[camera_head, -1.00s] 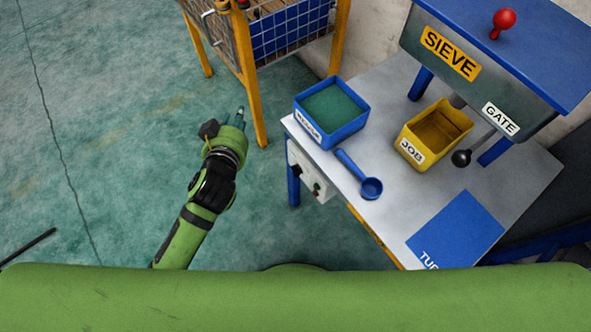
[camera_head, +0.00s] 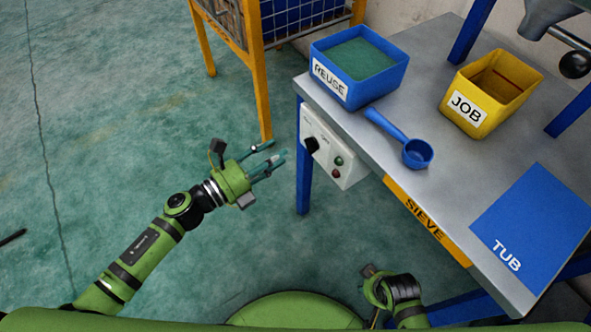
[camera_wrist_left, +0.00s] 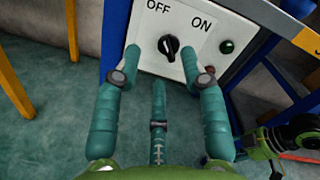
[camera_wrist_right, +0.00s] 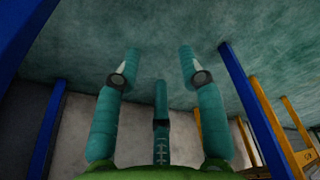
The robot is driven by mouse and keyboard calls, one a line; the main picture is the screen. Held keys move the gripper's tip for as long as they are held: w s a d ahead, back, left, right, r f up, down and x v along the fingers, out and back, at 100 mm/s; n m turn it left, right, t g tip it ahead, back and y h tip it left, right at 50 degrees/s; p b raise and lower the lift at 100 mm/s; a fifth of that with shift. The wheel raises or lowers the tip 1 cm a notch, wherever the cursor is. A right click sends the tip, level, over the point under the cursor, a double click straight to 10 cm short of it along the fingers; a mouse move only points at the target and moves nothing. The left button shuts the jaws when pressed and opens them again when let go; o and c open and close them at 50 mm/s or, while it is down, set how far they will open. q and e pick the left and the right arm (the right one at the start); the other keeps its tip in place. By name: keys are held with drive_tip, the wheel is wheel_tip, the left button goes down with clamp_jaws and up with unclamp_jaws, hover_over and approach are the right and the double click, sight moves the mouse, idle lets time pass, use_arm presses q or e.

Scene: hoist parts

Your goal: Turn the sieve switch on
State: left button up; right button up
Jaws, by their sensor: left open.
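The sieve switch is a black rotary knob (camera_head: 311,145) on a white panel (camera_head: 329,152) on the side of the table. In the left wrist view the knob (camera_wrist_left: 169,46) sits between printed OFF and ON labels, its pointer seeming to lean toward OFF. My left gripper (camera_head: 276,155) is open and empty, to the left of the panel and apart from it, with its fingers toward the knob. In the left wrist view its fingertips flank the knob. My right gripper (camera_head: 370,269) is low near my base; its fingers are spread and empty in the right wrist view (camera_wrist_right: 159,62).
The table (camera_head: 440,185) holds a blue REUSE tub (camera_head: 386,82), a blue scoop (camera_head: 416,153) and a yellow JOB bin (camera_head: 465,105). A blue table leg (camera_head: 304,190) stands below the panel.

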sight(311, 145)
use_arm(q)
drive_tip(key=w+d+f+m, duration=0.1)
drive_tip(key=w+d+m, duration=0.1)
drive_tip(key=d, duration=0.3)
drive_tip(key=shift+w+d+f+g, duration=0.3)
drive_tip(key=shift+w+d+g, duration=0.1)
drive_tip(key=shift+w, duration=0.25)
drive_tip(key=shift+c, duration=0.4)
clamp_jaws()
